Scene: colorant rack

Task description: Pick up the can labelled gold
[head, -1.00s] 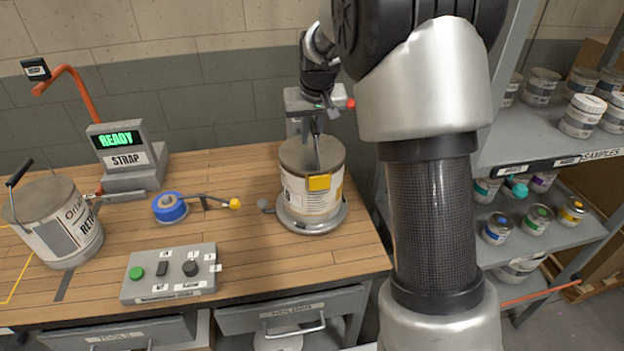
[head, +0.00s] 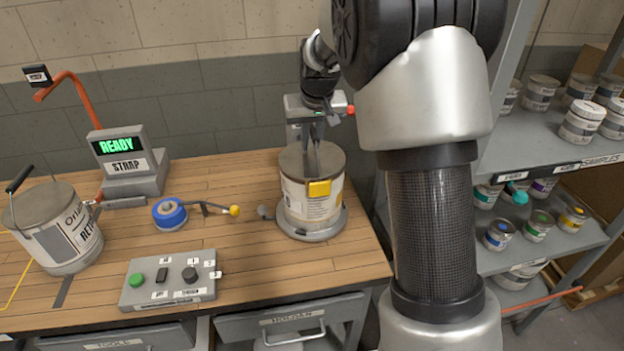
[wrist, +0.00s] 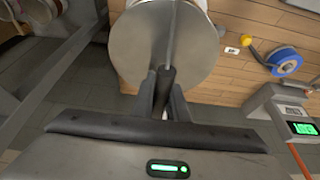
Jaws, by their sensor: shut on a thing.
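In the wrist view my gripper (wrist: 165,88) is shut on the dark grip of the can's upright handle, over the round lid (wrist: 150,40). I cannot read "gold" on any can. A small can with a yellow lid (head: 573,217) stands on the rack's lower shelf at the right.
A can with a raised handle (head: 60,230), a READY display (head: 122,145), a blue tape roll (head: 170,213) and a button box (head: 170,280) are on the wooden bench. Several small cans fill the grey rack (head: 545,235) at the right; my arm hides part of it.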

